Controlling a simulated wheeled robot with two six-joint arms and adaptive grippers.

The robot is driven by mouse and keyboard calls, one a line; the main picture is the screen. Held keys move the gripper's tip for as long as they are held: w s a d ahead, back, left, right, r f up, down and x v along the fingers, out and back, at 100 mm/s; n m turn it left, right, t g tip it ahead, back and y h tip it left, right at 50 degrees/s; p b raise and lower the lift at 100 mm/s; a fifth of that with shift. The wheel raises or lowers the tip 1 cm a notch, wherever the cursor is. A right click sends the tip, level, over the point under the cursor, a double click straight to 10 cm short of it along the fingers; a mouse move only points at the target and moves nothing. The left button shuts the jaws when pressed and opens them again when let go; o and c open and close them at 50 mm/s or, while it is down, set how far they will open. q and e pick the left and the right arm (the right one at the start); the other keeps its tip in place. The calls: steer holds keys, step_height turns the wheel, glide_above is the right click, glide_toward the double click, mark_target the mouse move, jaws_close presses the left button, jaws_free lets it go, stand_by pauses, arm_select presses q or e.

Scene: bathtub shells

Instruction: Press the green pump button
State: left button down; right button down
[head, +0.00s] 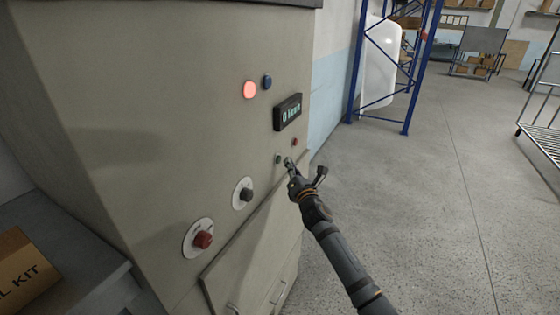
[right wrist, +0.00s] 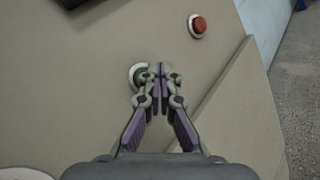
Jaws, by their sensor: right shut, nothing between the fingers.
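The green pump button (right wrist: 141,76) sits in a pale ring on the beige machine panel. In the right wrist view it is partly covered by my fingers; in the head view it shows small and dark (head: 278,160), just left of my fingertips. My right gripper (head: 289,162) is shut and empty. Its fingertips (right wrist: 160,70) are at the button's right edge in the right wrist view; I cannot tell whether they touch it. My left gripper is not in view.
A small red button (right wrist: 199,25) is up and right of the green one. The panel (head: 200,120) also carries a display (head: 288,112), a lit red lamp (head: 250,89), a blue button (head: 267,82), a black knob (head: 246,194) and a red knob (head: 203,240). Open floor (head: 420,200) lies right.

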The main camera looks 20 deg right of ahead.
steer(key=shift+w+a, duration=0.1)
steer(key=shift+w+a, duration=0.2)
steer(key=shift+w, duration=0.05)
steer(key=shift+w+a, duration=0.25)
steer(key=shift+w, duration=0.05)
stand_by(0.9)
stand_by(0.4)
steer(key=shift+s+d, duration=0.55)
steer(key=shift+s, duration=0.1)
